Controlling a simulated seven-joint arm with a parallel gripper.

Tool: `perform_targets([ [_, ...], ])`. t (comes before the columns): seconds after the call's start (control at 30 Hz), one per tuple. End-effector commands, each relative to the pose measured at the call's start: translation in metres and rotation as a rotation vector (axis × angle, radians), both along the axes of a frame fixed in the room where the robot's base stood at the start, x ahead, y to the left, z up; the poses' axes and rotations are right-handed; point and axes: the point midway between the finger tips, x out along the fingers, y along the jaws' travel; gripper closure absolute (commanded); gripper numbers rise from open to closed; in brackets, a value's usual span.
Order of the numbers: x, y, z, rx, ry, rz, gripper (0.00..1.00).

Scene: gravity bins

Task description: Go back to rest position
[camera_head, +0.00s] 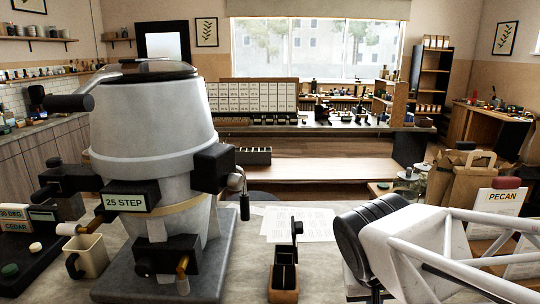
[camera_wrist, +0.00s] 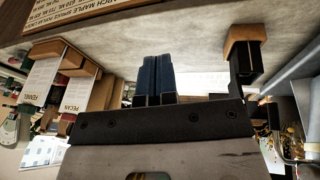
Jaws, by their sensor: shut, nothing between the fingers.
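My gripper (camera_wrist: 158,66) shows in the wrist view with its two dark fingers side by side, shut and empty. My white arm reaches in from the lower right in the head view, with its black joint beside the paper sheets; the fingers cannot be made out there. A small wooden stand with black uprights (camera_head: 284,278) is on the bench left of my arm. It also shows in the wrist view (camera_wrist: 240,48), to the right of the fingers and apart from them.
A large grey hopper (camera_head: 153,125) labelled "25 STEP" stands on a grey base at left. A beige mug (camera_head: 91,257) is beside it. White sheets (camera_head: 298,224) lie behind the stand. Paper bags (camera_head: 460,178) and a "PECAN" card (camera_head: 500,199) are at right, near my arm.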

Motion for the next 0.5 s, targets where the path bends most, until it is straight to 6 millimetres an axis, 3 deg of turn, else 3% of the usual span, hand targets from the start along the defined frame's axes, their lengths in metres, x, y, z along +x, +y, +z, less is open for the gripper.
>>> perform_targets([
  [0.2, -0.031, -0.006, 0.000, 0.111, 0.035, 0.048, 1.00],
  [0.5, -0.047, -0.005, -0.001, 0.182, 0.038, 0.092, 1.00],
])
